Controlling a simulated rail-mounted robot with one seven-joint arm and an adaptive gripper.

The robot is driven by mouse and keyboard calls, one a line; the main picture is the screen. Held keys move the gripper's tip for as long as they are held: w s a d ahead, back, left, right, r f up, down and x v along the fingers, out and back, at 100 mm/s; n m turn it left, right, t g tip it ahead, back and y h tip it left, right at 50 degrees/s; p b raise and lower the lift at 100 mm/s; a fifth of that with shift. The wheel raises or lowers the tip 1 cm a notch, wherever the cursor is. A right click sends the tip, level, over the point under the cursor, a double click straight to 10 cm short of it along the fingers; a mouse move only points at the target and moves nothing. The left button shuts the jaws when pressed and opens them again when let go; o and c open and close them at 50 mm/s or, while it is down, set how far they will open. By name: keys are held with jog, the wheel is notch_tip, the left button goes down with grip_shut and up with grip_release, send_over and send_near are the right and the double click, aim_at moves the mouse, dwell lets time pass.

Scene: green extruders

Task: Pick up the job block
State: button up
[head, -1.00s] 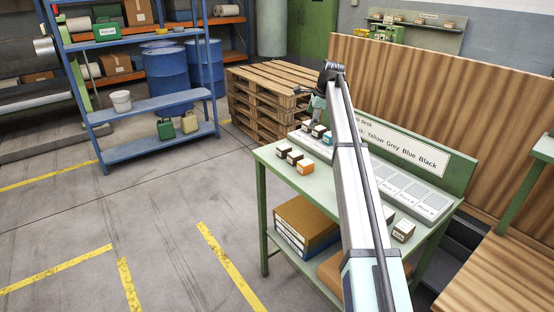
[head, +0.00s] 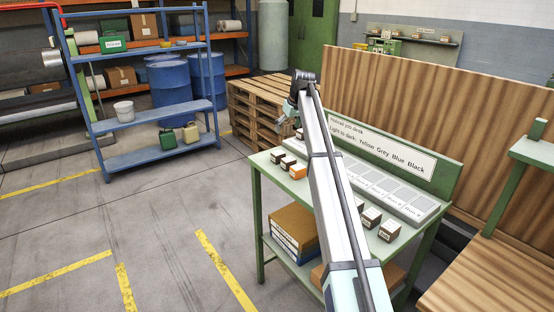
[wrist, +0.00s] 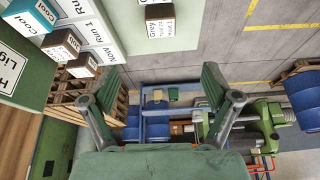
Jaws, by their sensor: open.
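Job blocks stand on the green desk (head: 262,169). A short row at its left holds a dark block (head: 277,156), a brown-sided block (head: 288,162) and an orange block (head: 298,171). Several more stand at the right, such as a dark block (head: 388,231). In the wrist view a brown block labelled Grey (wrist: 160,20) is at the top, with a blue block (wrist: 28,17) and two brown blocks (wrist: 62,44) (wrist: 83,65) at upper left. My gripper (wrist: 160,88) is open and empty, apart from every block. In the head view my gripper (head: 284,113) is beyond the desk's far left end.
A pale slotted rack (head: 408,200) and an upright sign board (head: 385,150) line the desk's back. Stacked pallets (head: 250,105) stand behind the desk. A blue shelf (head: 150,107) is at left. Floor left of the desk is clear.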

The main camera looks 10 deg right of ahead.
aim_at(279, 153)
jog(key=shift+n, duration=0.3)
jog(key=p+x, duration=0.5)
jog(key=x, duration=1.2)
jog(key=shift+w+a+f, duration=0.1)
jog(key=shift+f, duration=0.1)
jog(key=c, duration=1.3)
